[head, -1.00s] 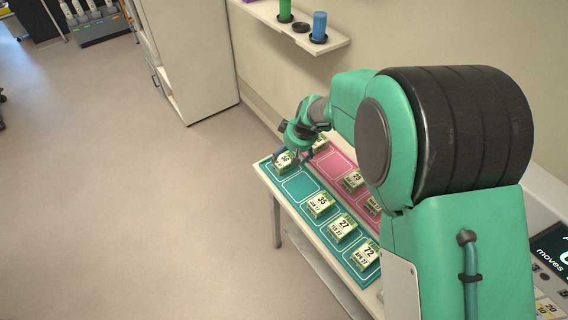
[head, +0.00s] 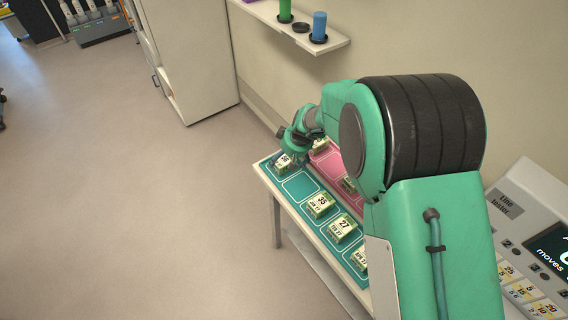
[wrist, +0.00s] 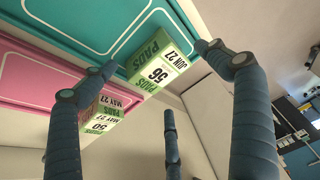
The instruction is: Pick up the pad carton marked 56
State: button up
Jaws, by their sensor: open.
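The pad carton marked 56 (head: 282,163) is a small green and white box on the far end slot of the teal mat (head: 301,187). In the wrist view the carton (wrist: 158,68) shows its 56 label, between the spread fingers. My gripper (head: 297,157) is open beside the carton in the head view, close to it. In the wrist view the fingers of my gripper (wrist: 155,60) lie to either side of the carton, with a third finger below. Whether any finger touches it I cannot tell.
A carton marked 50 (wrist: 104,114) stands on the pink mat (wrist: 30,75) nearby. Cartons marked 35 (head: 319,205) and 27 (head: 342,228) sit along the teal mat; the slot between 56 and 35 is empty. A wall shelf (head: 300,36) is above. A line tester (head: 525,215) stands at right.

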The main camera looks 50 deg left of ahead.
aim_at(285, 160)
jog(key=shift+x, duration=1.75)
jog(key=c, duration=1.5)
